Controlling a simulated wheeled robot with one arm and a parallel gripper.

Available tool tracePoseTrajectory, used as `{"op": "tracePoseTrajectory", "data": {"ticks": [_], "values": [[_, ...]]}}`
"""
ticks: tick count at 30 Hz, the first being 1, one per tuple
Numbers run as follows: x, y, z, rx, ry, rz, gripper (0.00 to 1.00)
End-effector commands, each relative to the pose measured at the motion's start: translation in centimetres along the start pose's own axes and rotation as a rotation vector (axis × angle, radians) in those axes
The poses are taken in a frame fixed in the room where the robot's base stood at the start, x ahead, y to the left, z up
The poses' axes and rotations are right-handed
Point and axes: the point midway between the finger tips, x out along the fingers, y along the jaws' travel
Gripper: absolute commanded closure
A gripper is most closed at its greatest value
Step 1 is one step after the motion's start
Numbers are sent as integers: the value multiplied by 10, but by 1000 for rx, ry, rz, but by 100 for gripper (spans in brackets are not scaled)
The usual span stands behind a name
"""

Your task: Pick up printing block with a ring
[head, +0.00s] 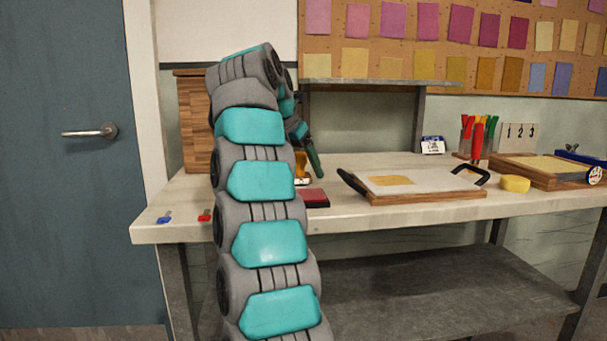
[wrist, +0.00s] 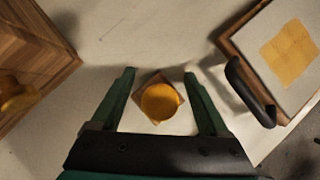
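A small printing block (wrist: 158,101) with a round yellow-orange knob on a square wooden base stands on the pale table in the wrist view. No ring shows on it from above. In the head view the block (head: 301,168) is partly hidden behind my arm. My gripper (wrist: 159,74) is open, with its green fingers on either side of the block and a gap on both sides. In the head view one green finger of my gripper (head: 312,160) shows beside the block.
A red pad (head: 313,198) lies in front of the block. A wooden board with a black handle (head: 470,176) lies to the right, and its handle (wrist: 249,92) is near the right finger. A wooden cabinet (head: 195,125) stands left. A shelf (head: 380,83) is behind.

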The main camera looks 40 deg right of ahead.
Motion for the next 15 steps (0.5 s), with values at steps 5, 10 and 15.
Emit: {"op": "tracePoseTrajectory", "data": {"ticks": [5, 10, 15], "values": [[0, 0, 0, 0, 0, 0, 42], [0, 0, 0, 0, 0, 0, 61], [0, 0, 0, 0, 0, 0, 80]]}}
